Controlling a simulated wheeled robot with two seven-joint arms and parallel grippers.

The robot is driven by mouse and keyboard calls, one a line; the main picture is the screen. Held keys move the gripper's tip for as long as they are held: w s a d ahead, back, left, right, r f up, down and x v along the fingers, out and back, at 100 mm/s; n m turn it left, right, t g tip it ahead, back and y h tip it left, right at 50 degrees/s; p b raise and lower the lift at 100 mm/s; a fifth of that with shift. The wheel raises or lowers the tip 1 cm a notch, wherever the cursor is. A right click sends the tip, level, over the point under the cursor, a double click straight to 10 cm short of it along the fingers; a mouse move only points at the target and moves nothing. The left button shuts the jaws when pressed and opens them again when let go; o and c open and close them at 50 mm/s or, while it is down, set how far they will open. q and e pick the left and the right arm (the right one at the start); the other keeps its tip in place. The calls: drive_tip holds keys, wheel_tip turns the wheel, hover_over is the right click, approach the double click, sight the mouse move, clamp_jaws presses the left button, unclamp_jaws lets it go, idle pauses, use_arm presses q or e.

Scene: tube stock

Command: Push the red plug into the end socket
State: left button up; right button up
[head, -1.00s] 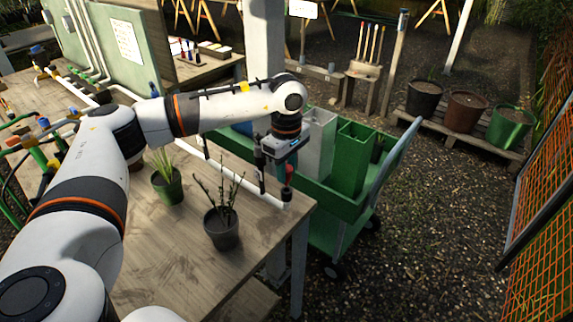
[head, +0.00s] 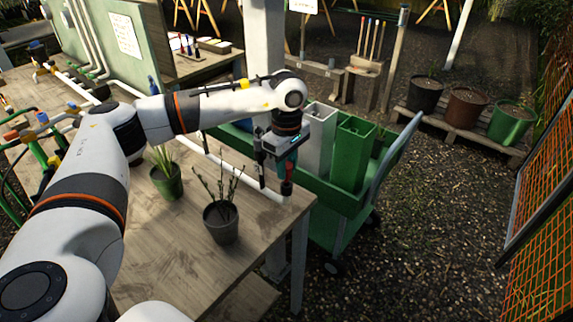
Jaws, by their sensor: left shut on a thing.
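My left gripper (head: 276,172) points down over the far right corner of the wooden table and is shut on the red plug (head: 289,171). Only a small part of the plug shows beside a finger. The dark end socket (head: 287,188) is right below the plug, at the right end of the white pipe (head: 266,196). The plug's lower end seems to meet the socket's top, but I cannot tell how deep it sits. My right gripper is not in view.
A plant in a dark pot (head: 221,226) and one in a green pot (head: 168,184) stand on the table (head: 180,245), left of the gripper. A green cart (head: 335,205) with tall bins stands close behind the table corner.

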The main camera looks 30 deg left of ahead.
sight(287, 175)
use_arm(q)
drive_tip(key=shift+f+b, duration=0.35)
drive_tip(key=shift+f, duration=0.05)
drive_tip(key=shift+f+b, duration=0.95)
drive_tip(key=shift+f, duration=0.2)
idle(1.2)
drive_tip(key=o, duration=1)
drive_tip(key=shift+r, duration=0.1)
wheel_tip(287, 175, up, 12)
drive_tip(key=shift+f+b, duration=0.1)
drive_tip(key=shift+b, duration=0.75)
